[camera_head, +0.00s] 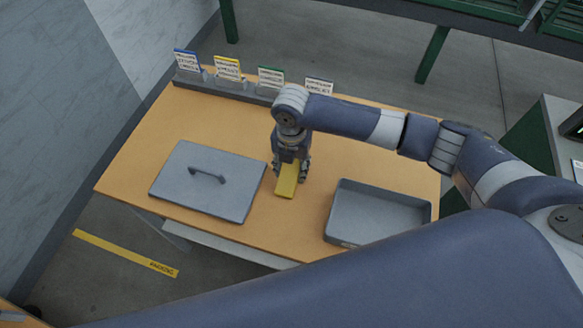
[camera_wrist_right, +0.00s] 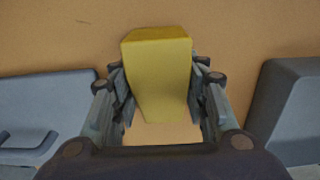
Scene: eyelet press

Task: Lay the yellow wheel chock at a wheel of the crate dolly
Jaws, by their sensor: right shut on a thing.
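The yellow wheel chock (camera_head: 287,181) is at the middle of the wooden table (camera_head: 262,235), between a grey lid and a grey tray. My right gripper (camera_head: 289,172) points down over it and is shut on it. In the right wrist view the chock (camera_wrist_right: 158,75) sits between the two fingers of my right gripper (camera_wrist_right: 160,85), with a finger against each side. I cannot tell whether the chock touches the table or is slightly above it. My left gripper is not in view. No crate dolly or wheel shows in these views.
A grey lid with a handle (camera_head: 209,179) lies left of the chock. An open, empty grey tray (camera_head: 378,212) stands to the right. A rack of label cards (camera_head: 229,70) lines the table's back edge. A yellow floor stripe (camera_head: 125,253) runs in front of the table.

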